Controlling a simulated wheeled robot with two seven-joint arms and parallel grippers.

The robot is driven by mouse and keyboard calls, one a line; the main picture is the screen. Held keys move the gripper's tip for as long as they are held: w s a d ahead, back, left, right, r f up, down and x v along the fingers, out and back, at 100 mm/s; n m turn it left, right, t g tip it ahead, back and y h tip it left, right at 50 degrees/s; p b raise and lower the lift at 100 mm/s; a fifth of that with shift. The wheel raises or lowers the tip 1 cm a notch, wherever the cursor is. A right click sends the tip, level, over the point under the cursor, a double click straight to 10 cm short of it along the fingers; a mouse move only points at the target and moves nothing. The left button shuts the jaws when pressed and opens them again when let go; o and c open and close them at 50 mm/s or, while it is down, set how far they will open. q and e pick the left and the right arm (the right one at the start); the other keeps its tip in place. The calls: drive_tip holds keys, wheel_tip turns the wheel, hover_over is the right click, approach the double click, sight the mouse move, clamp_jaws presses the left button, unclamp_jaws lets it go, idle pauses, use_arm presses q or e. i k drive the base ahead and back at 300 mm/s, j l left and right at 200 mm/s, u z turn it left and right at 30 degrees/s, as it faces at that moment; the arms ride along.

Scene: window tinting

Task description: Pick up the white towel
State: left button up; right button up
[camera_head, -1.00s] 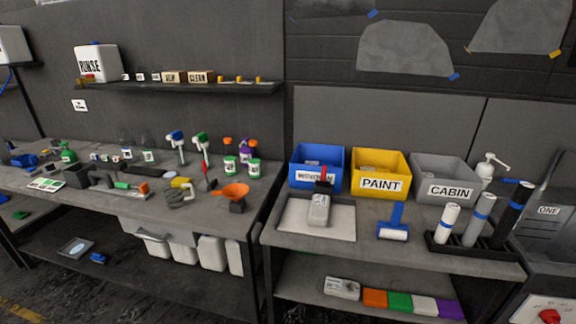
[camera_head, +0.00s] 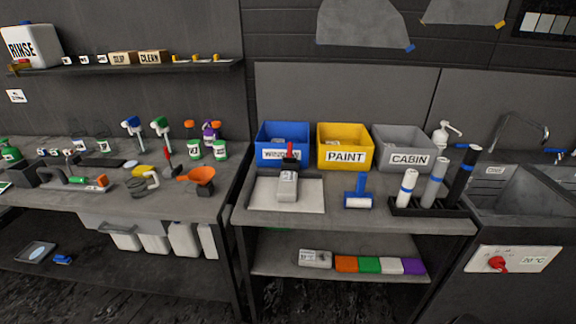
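A folded white towel (camera_head: 391,265) lies on the lower shelf (camera_head: 300,273) of the right-hand bench. It sits in a row between a folded green cloth (camera_head: 369,265) on its left and a folded purple cloth (camera_head: 413,266) on its right. An orange cloth (camera_head: 346,264) is at the row's left end. The towel's front face shows, and the benchtop is above it. Neither of my grippers is in view.
The benchtop (camera_head: 270,218) overhangs the shelf and carries a blue bin (camera_head: 281,156), a yellow bin (camera_head: 343,158), a grey bin (camera_head: 402,162) and a rack of rolls. A pale labelled pack (camera_head: 315,258) lies left of the cloths. A sink (camera_head: 520,195) stands at the right.

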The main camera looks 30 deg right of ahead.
sight(287, 190)
drive_tip(key=z, duration=1)
